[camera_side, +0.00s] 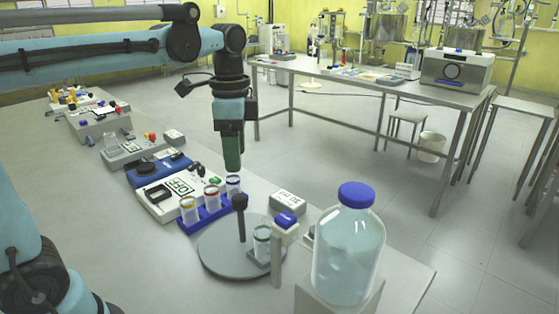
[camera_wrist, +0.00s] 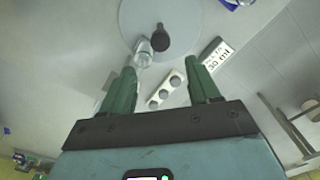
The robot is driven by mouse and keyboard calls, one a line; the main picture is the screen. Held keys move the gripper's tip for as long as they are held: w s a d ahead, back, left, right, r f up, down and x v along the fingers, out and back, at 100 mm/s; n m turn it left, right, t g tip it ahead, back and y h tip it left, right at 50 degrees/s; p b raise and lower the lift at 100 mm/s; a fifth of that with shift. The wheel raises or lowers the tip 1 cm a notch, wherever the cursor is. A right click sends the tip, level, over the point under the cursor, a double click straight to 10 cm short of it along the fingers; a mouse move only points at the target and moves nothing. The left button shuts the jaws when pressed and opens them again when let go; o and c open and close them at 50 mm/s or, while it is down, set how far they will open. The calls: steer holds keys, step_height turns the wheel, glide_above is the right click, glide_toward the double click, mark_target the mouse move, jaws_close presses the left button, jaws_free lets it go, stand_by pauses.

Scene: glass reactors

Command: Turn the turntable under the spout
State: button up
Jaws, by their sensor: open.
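The turntable (camera_side: 218,258) is a round grey disc on the bench, with a dark upright peg with a round knob (camera_side: 240,203) on it. A small glass vessel (camera_side: 262,243) stands on the disc near its right edge. The spout stand (camera_side: 278,255) with a blue-topped valve (camera_side: 286,219) rises beside the disc's right edge, close to this vessel. My gripper (camera_side: 232,163) points down above and behind the disc, apart from the knob. In the wrist view my gripper (camera_wrist: 165,74) has its green fingers apart and empty; the disc (camera_wrist: 132,22) and knob (camera_wrist: 160,40) lie beyond the fingertips.
A large blue-capped bottle (camera_side: 350,245) stands to the right of the turntable. A blue rack (camera_side: 207,217) with capped tubes is just behind the disc's left side. A scale (camera_side: 168,198) and several devices line the bench further back. A labelled block (camera_side: 288,202) sits behind the valve.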

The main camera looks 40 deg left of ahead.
steer(key=shift+r, duration=0.95)
steer(key=s+d+f+n+t, duration=0.1)
steer(key=s+f+n+t, duration=0.5)
steer(key=f+n, duration=0.3)
steer(key=shift+s+d+f+t, duration=0.25)
steer(key=shift+s+f+t, duration=0.05)
steer(key=shift+f+t, duration=0.35)
